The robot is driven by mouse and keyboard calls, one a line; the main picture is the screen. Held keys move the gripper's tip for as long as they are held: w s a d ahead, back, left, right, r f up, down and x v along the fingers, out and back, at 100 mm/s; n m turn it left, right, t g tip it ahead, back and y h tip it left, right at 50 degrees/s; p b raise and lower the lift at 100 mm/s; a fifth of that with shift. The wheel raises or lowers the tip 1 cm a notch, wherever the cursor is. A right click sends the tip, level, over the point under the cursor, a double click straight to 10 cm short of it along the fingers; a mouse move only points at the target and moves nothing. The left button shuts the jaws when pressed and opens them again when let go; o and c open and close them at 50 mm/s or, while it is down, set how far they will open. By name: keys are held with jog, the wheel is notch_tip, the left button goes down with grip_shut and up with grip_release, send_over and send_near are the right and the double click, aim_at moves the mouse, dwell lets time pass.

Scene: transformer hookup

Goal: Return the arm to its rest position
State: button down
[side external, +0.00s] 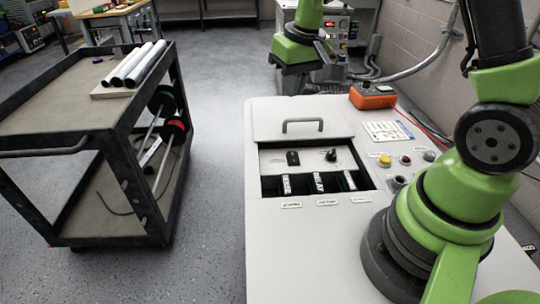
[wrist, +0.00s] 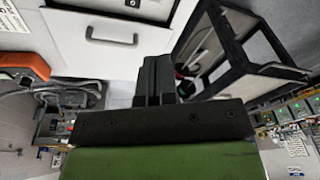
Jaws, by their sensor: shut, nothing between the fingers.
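My gripper (wrist: 155,62) shows in the wrist view, its two dark fingers together and nothing between them. The fingers stand clear in front of the white cabinet (wrist: 155,45) and the dark cart (wrist: 222,70), apart from both as far as I can see. Green and black arm parts show in the side external view, where I cannot make out the gripper's fingers. The white cabinet (side external: 265,230) there has a grey-handled panel (side external: 300,122) behind an open recess (side external: 318,175) with several dark labelled blocks and two black knobs.
The dark cart (side external: 70,142) stands left of the cabinet with several white rolls (side external: 133,66) on top. An orange box (side external: 373,96) sits on the cabinet near the wall, beside coloured buttons (side external: 405,160). Grey floor (side external: 215,110) between cart and cabinet is clear.

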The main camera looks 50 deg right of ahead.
jog(key=s+a+r+t+y, duration=0.1)
jog(key=s+a+r+t, duration=0.1)
jog(key=s+a+r, duration=0.2)
jog(key=s+a+r+t+y, duration=0.1)
jog(key=s+a+r+t, duration=0.2)
jog(key=s+r, duration=0.6)
jog(key=s+a, duration=0.1)
jog(key=s, duration=0.3)
jog(key=shift+a, duration=0.4)
